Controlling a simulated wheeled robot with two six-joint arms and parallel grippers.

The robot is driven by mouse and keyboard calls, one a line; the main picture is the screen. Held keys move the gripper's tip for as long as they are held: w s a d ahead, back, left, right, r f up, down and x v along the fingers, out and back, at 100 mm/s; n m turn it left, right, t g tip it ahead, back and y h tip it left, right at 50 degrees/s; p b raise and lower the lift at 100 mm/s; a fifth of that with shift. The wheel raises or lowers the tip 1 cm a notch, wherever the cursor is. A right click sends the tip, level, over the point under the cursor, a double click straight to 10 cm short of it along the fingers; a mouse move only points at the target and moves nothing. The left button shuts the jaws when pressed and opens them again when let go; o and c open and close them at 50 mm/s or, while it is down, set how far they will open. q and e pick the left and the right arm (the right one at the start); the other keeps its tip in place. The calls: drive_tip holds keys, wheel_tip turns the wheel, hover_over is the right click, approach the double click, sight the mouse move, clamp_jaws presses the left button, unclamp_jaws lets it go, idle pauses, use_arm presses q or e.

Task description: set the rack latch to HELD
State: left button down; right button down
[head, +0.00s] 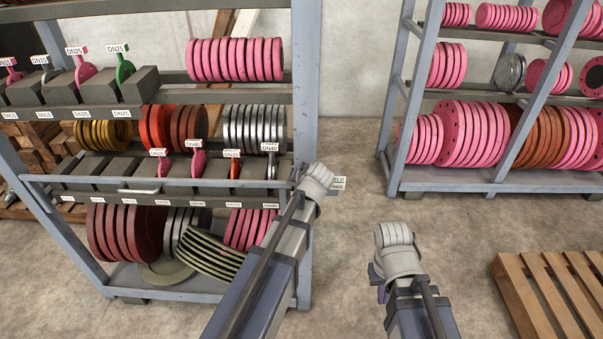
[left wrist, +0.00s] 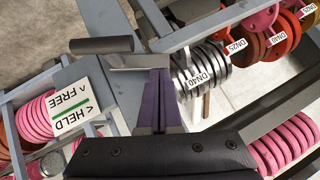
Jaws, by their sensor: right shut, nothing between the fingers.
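The latch's dark cylindrical handle (left wrist: 101,46) and a grey metal plate (left wrist: 140,62) below it show in the left wrist view. The HELD/FREE sign (left wrist: 68,120) is upside down there; in the head view it shows small (head: 338,184) by the rack post. My left gripper (left wrist: 160,74) has its purple fingers together, tips at the plate's right end; touching or not, I cannot tell. I see nothing between them. In the head view my left wrist hides it. My right gripper (head: 378,283) is shut and empty, over open floor. I cannot tell the latch's setting.
The left rack (head: 300,100) holds flanges and a slotted tray (head: 140,187) of tagged discs, close to my left arm. A second rack (head: 455,178) with pink flanges stands at the back right. A wooden pallet (head: 548,285) lies at the right. The floor between is clear.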

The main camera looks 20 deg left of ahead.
use_arm(q)
drive_tip(key=shift+s+a+f+n+h+b, duration=0.15)
drive_tip(key=shift+a+f+n+h+b, duration=0.15)
drive_tip(key=shift+a+f+h, duration=0.2)
drive_tip(key=shift+s+a+f+n+h+b, duration=0.2)
drive_tip(key=shift+a+f+h+b, duration=0.2)
drive_tip(key=shift+a+f, duration=0.15)
drive_tip(key=shift+r, duration=0.1)
idle(0.4)
wheel_tip(320, 180, up, 4)
drive_tip(key=p, duration=0.4)
hover_over(288, 184)
drive_tip(key=s, duration=0.2)
drive_tip(key=p+v, duration=0.7)
drive_tip(key=v, duration=0.2)
drive_tip(key=shift+s+a+r, duration=0.15)
drive_tip(key=shift+s+r, duration=0.05)
drive_tip(key=shift+s, duration=0.2)
